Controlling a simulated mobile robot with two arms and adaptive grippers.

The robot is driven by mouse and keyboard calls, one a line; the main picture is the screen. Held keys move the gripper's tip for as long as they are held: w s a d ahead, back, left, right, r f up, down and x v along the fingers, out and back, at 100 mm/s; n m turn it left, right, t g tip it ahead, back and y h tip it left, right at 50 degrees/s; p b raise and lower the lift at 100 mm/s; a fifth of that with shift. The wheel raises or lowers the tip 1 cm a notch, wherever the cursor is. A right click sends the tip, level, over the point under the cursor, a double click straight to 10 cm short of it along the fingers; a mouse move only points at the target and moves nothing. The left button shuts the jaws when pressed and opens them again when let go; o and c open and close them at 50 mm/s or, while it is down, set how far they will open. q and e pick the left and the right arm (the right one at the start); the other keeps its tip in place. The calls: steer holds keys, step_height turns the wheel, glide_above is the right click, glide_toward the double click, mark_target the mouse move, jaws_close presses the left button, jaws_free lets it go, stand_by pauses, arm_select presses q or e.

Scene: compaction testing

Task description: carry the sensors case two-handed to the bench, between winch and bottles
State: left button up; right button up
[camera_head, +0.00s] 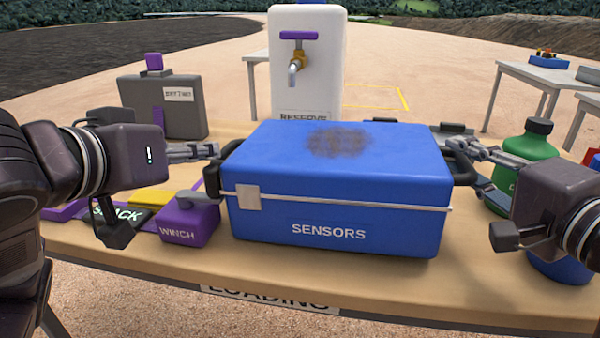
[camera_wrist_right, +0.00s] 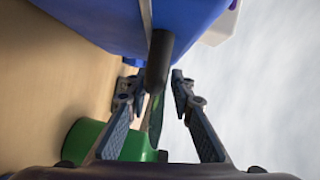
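The blue sensors case (camera_head: 345,205) is level at the middle of the bench (camera_head: 400,290), lid up and label facing me. The purple winch (camera_head: 185,222) is just left of it, and a green bottle (camera_head: 532,150) stands to its right. My left gripper (camera_head: 216,151) is at the case's left handle, its fingers close together around it. My right gripper (camera_head: 458,148) is at the right handle; in the right wrist view the dark handle bar (camera_wrist_right: 158,65) fits between its fingertips (camera_wrist_right: 157,85). I cannot tell whether the case's underside touches the bench.
A white reserve tank (camera_head: 306,75) with a tap stands behind the case. A grey case (camera_head: 135,100) stands at the back left. A blue object (camera_head: 560,268) is partly hidden by my right gripper. The bench's front strip is clear. Other tables stand beyond on the right.

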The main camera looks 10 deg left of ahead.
steer(key=shift+d+r, duration=0.15)
steer(key=shift+d, duration=0.15)
steer(key=shift+a, duration=0.3)
stand_by(0.4)
steer(key=shift+f, duration=0.3)
steer(key=o, duration=0.4)
steer(key=shift+f, duration=0.25)
steer(key=shift+o, duration=0.3)
